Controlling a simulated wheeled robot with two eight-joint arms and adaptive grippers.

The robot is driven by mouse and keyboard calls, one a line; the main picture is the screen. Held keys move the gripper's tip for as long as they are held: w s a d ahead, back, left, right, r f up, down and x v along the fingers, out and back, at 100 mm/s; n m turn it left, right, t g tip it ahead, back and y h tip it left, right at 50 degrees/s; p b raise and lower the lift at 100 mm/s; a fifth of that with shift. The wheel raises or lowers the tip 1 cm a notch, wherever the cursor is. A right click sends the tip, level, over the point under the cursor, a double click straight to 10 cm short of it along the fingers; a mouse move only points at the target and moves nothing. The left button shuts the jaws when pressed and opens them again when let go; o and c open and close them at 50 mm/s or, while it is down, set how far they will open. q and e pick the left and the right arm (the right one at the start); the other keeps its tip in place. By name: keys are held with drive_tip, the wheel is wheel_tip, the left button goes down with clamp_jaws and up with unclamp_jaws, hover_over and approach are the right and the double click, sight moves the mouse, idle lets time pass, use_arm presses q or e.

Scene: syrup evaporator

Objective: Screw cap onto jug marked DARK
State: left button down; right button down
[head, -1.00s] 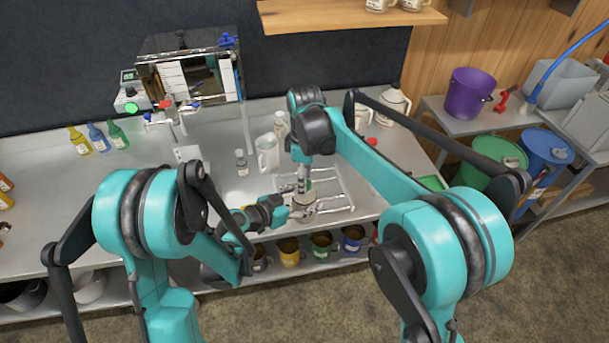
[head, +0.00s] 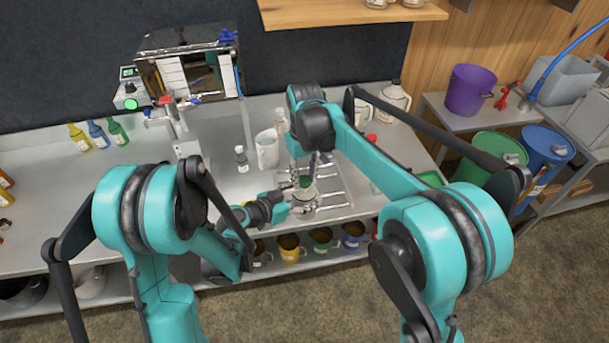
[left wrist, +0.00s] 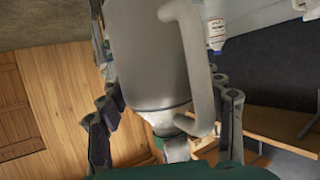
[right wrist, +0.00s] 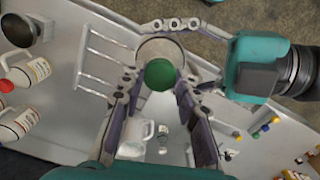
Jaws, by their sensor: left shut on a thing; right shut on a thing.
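A pale jug (left wrist: 150,50) with a side handle (left wrist: 205,75) is held by its body in my left gripper (head: 292,203), whose fingers lie on both sides of it in the left wrist view. The jug's round top (right wrist: 160,46) shows in the right wrist view, partly hidden by the green cap (right wrist: 160,75). My right gripper (right wrist: 158,82) is shut on the cap, directly above the jug; the cap also shows in the head view (head: 305,182). I cannot tell whether the cap touches the neck. No DARK marking is readable.
A wire rack (head: 335,190) stands on the steel counter around the held jug. A white jug (head: 267,150) and a small bottle (head: 242,160) stand behind left. The evaporator (head: 190,70) is at the back left.

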drive_tip(key=m, duration=0.7)
drive_tip(key=c, duration=1)
unclamp_jaws()
drive_tip(key=shift+c, duration=0.2)
wheel_tip(320, 180, up, 12)
drive_tip(key=shift+w, duration=0.1)
